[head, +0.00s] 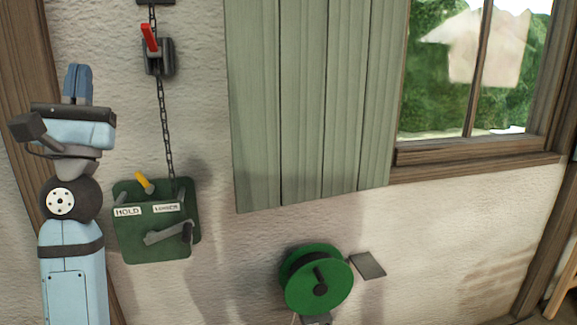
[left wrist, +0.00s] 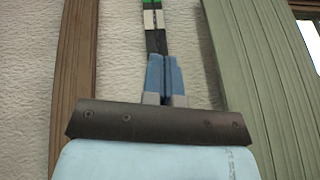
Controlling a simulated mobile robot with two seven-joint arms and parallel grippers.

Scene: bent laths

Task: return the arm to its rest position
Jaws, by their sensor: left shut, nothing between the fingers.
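My left arm rises at the left of the head view, with the left gripper (head: 78,84) pointing up in front of the wall and a dark wooden post. Its two blue fingers are together with nothing between them. In the left wrist view the blue fingertips (left wrist: 164,75) also show closed and empty. The gripper is apart from the green plate and the chain to its right. My right gripper is not in view.
A green plate (head: 134,248) with HOLD and LOWER labels carries a yellow lever (head: 144,182) and a grey crank. A chain (head: 164,125) runs up to a red-handled clamp (head: 150,38). A green reel (head: 341,278), a green shutter (head: 305,100) and a window (head: 470,80) are further right.

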